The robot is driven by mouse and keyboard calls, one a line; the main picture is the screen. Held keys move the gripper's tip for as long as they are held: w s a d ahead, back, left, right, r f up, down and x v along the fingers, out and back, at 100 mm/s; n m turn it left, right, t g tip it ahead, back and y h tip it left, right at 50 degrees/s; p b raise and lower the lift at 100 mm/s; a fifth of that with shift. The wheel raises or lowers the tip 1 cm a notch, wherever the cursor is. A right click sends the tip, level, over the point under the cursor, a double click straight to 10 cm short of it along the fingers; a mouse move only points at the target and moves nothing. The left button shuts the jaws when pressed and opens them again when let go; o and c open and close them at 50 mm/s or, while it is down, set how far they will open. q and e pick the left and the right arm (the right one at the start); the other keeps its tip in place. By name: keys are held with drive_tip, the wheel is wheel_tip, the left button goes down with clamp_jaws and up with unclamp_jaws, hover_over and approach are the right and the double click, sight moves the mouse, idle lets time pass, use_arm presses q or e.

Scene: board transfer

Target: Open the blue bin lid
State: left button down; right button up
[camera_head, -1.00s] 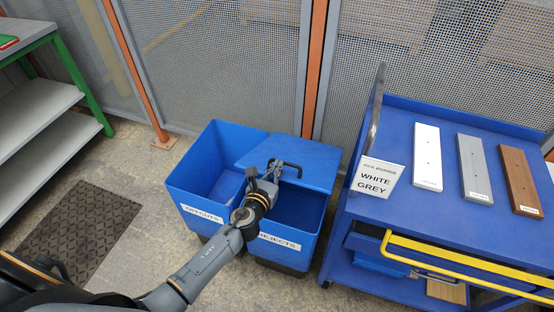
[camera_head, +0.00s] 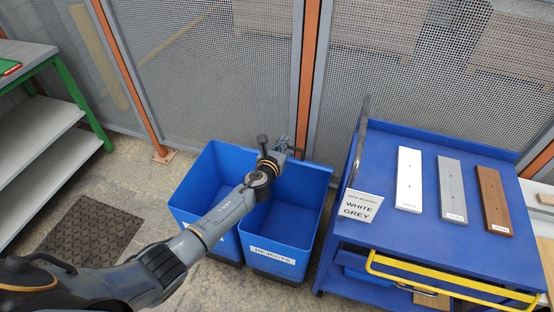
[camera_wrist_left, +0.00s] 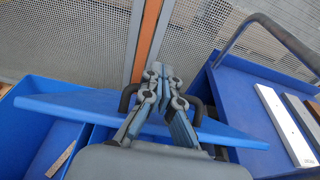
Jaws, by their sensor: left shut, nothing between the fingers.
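The blue bin (camera_head: 285,258) with the REJECTS label stands open at the top, and its inside shows. Its blue lid (camera_wrist_left: 75,106) is raised at the back, seen nearly edge-on in the head view. The lid's black handle (camera_wrist_left: 127,96) shows on both sides of my fingers in the left wrist view. My left gripper (camera_head: 282,144) is over the bin's back edge at the handle; it also shows in the left wrist view (camera_wrist_left: 160,72). Its fingers are shut with nothing between them. Whether they touch the handle I cannot tell. My right gripper is not in view.
A second open blue bin (camera_head: 188,205) adjoins on the left, partly behind my left arm. A blue cart (camera_head: 425,245) with white, grey and brown boards stands close on the right. A mesh fence (camera_head: 220,80) with orange posts runs close behind the bins.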

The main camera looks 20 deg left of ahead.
use_arm(q)
drive_tip(key=w+r, duration=0.1)
drive_tip(key=w, duration=0.2)
drive_tip(key=w+r, duration=0.1)
drive_tip(key=w, duration=0.1)
drive_tip(key=shift+w+d+r, duration=0.1)
drive_tip(key=shift+r, duration=0.25)
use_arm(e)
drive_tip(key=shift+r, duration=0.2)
use_arm(q)
drive_tip(key=shift+r, duration=0.1)
idle(0.4)
